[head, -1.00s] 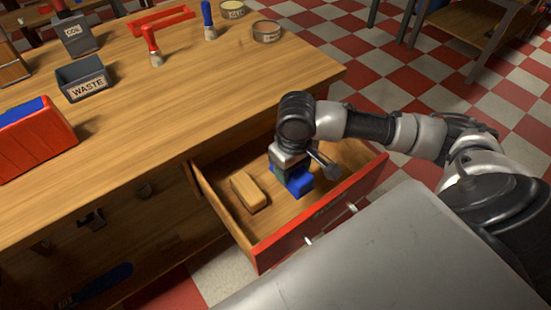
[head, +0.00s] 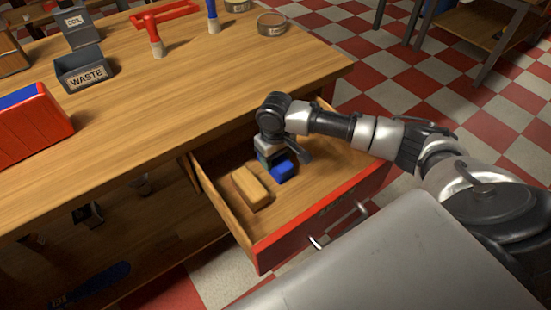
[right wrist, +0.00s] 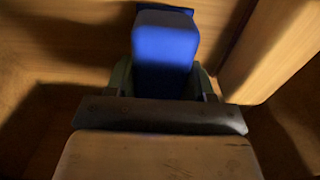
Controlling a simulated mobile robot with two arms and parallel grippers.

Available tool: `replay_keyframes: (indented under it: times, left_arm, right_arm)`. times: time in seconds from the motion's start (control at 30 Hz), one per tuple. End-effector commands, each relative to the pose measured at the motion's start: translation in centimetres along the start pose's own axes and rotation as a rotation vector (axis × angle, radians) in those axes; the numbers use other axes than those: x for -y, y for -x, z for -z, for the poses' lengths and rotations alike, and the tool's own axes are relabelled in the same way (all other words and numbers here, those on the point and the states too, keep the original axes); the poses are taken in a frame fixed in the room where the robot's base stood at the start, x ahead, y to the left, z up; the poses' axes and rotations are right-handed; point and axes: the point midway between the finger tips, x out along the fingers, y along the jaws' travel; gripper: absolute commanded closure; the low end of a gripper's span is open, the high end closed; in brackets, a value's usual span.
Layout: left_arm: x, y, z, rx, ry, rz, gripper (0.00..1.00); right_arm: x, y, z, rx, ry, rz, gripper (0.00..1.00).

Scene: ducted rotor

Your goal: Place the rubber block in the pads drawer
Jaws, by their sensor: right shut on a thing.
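The blue block (head: 285,171), which I take to be the rubber block, is held in my right gripper (head: 272,157), down inside the open drawer (head: 323,217). In the right wrist view the blue block (right wrist: 165,52) sits between the two fingers of my gripper (right wrist: 165,80), which are shut on it. Whether its underside touches the drawer floor cannot be told. A tan block (head: 250,187) lies on the drawer floor just left of it, apart from it. It also shows at the right in the wrist view (right wrist: 268,50). My left gripper is out of view.
The wooden workbench (head: 215,85) stands above the drawer. On it are a grey waste bin (head: 86,73), a red box with a blue top (head: 30,125), brushes and round tins. The right part of the drawer floor is clear.

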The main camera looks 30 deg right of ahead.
Motion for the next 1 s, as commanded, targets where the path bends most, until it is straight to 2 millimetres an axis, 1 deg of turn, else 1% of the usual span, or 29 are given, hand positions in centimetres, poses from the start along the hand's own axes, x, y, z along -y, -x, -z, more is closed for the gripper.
replay_keyframes:
  times: [0.37,0.4,0.57,0.9,0.97,1.0]
  left_arm:
    - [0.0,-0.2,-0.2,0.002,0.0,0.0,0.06]
    - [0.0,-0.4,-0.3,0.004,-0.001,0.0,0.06]
    - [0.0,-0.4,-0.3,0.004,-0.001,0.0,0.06]
    - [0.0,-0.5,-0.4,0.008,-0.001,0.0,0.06]
    - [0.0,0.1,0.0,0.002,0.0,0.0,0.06]
    - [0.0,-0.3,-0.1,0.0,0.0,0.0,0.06]
  right_arm:
    - [0.0,-0.1,0.0,0.0,-0.001,0.001,0.69]
    - [0.0,-0.2,0.0,0.0,-0.001,0.001,0.46]
    - [0.0,-0.2,0.0,0.0,-0.001,0.001,0.22]
    - [0.0,0.0,0.0,-0.002,0.0,0.0,0.22]
    - [0.0,0.6,0.1,-0.002,0.0,0.0,0.22]
    - [0.0,1.2,0.1,-0.002,0.0,0.0,0.22]
